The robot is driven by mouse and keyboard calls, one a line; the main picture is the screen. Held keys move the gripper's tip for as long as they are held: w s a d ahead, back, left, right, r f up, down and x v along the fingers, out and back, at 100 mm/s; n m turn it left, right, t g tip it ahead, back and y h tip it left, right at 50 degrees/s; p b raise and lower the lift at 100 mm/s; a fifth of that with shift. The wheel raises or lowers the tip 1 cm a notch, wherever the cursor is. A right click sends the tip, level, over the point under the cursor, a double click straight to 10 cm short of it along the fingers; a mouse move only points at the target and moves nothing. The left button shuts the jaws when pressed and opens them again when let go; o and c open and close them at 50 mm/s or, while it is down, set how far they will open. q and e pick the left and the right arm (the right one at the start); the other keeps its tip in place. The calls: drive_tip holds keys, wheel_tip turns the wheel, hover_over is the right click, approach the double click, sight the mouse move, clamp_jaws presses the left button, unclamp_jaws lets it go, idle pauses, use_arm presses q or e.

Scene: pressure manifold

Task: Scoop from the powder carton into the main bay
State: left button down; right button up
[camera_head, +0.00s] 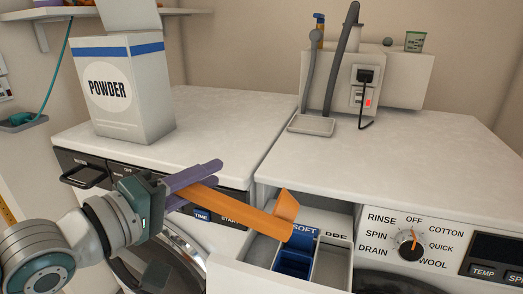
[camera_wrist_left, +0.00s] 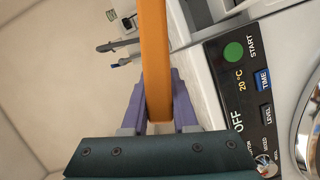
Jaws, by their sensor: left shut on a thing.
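My left gripper (camera_head: 210,176) has purple fingers shut on the handle of an orange scoop (camera_head: 243,212). The scoop also runs up between the fingers in the left wrist view (camera_wrist_left: 154,50). Its head is at the right end, above the open detergent drawer (camera_head: 232,276); whether it holds powder cannot be seen. The main bay (camera_head: 262,248) appears to be the left compartment, partly hidden by the scoop. The blue SOFT compartment (camera_head: 293,262) is in the middle, and the PRE compartment (camera_head: 331,265) is at right. The white powder carton (camera_head: 120,108) stands upright on the left machine, its flap raised.
The right machine's dial (camera_head: 410,243) sits right of the drawer. A grey tray (camera_head: 311,125) with hoses and a box with a black plug (camera_head: 366,75) stand behind. The white tops between are mostly clear.

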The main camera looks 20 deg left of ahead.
use_arm(q)
drive_tip(key=d+r+m+y+p, duration=0.1)
drive_tip(key=d+m, duration=0.2)
drive_tip(key=d, duration=0.1)
drive_tip(key=d+r+m+g+y+p, duration=0.1)
drive_tip(key=d+r+m+y+p, duration=0.1)
drive_tip(key=d+m, duration=0.1)
drive_tip(key=d+r+m+g+y+p, duration=0.1)
drive_tip(key=d+m+y, duration=0.1)
drive_tip(key=d+m, duration=0.2)
drive_tip(key=shift+w+d+r, duration=0.2)
drive_tip(key=shift+d, duration=0.5)
wheel_tip(320, 180, up, 4)
drive_tip(key=p, duration=0.3)
drive_tip(key=shift+d+f+m+y, duration=0.1)
drive_tip(key=shift+m+y, duration=0.2)
drive_tip(key=shift+y, duration=0.1)
drive_tip(key=shift+r+p, duration=0.45)
drive_tip(key=shift+p, duration=0.2)
